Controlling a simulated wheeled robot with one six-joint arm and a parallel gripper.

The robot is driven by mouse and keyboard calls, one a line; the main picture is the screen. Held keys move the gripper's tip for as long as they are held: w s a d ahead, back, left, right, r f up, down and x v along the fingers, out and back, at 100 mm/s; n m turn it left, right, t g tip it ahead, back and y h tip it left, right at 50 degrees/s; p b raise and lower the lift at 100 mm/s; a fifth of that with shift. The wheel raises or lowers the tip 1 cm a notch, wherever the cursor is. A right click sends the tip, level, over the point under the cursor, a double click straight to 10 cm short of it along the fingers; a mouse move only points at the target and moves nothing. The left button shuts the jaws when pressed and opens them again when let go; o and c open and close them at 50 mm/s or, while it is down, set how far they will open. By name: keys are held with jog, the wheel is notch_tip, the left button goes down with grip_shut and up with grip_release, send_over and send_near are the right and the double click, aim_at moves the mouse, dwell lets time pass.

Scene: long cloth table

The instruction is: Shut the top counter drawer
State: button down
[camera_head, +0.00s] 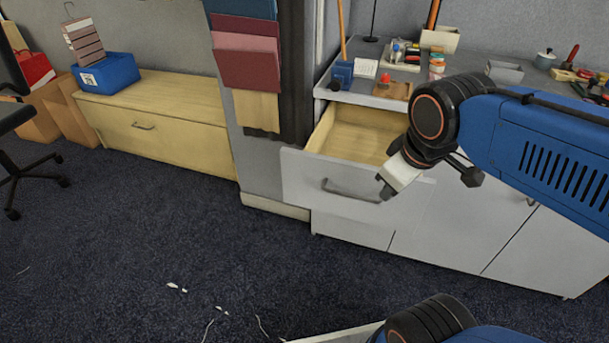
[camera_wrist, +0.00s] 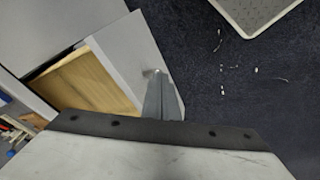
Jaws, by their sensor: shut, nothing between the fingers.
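The top counter drawer (camera_head: 333,188) stands pulled out from the grey counter in the head view. Its front is light grey with a bar handle (camera_head: 350,191), and its wooden inside (camera_head: 357,132) looks empty. My gripper (camera_head: 383,194) is shut and empty, with its tips close to the right end of the handle. I cannot tell whether they touch it. In the wrist view the shut fingers (camera_wrist: 162,98) overlap the drawer front (camera_wrist: 132,55); the wooden inside (camera_wrist: 85,82) shows to their left. Most of the handle is hidden there.
The counter top (camera_head: 480,62) holds jars, a small wooden block, tools and other small items. A wooden bench (camera_head: 165,112) with a blue bin (camera_head: 106,73) stands left, past a narrow wall. The dark carpet (camera_head: 130,235) before the drawer is mostly clear, with a few white scraps.

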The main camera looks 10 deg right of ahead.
jog(key=w+a+r+n+h, duration=0.1)
jog(key=w+a+r+n, duration=0.3)
jog(key=a+n, duration=0.65)
jog(key=n+h, duration=0.1)
jog(key=n, duration=1.3)
send_near(296, 173)
jog(key=s+a+r, duration=0.2)
jog(key=s, duration=0.4)
jog(key=shift+w+d+f, duration=0.55)
jog(key=shift+w+f, duration=0.55)
jog(key=shift+f, duration=0.35)
jog(key=shift+w+d+f, duration=0.5)
jog(key=shift+w+f, duration=0.65)
jog(key=shift+f, duration=0.3)
jog(key=shift+w+d+f, duration=0.55)
jog(key=shift+w+f, duration=0.55)
jog(key=shift+f, duration=0.35)
jog(key=w+d, duration=0.4)
jog(key=w, duration=0.3)
jog(key=w+d, duration=0.4)
jog(key=w, duration=0.3)
jog(key=w+d, duration=0.4)
jog(key=w, duration=0.3)
jog(key=shift+d, duration=0.1)
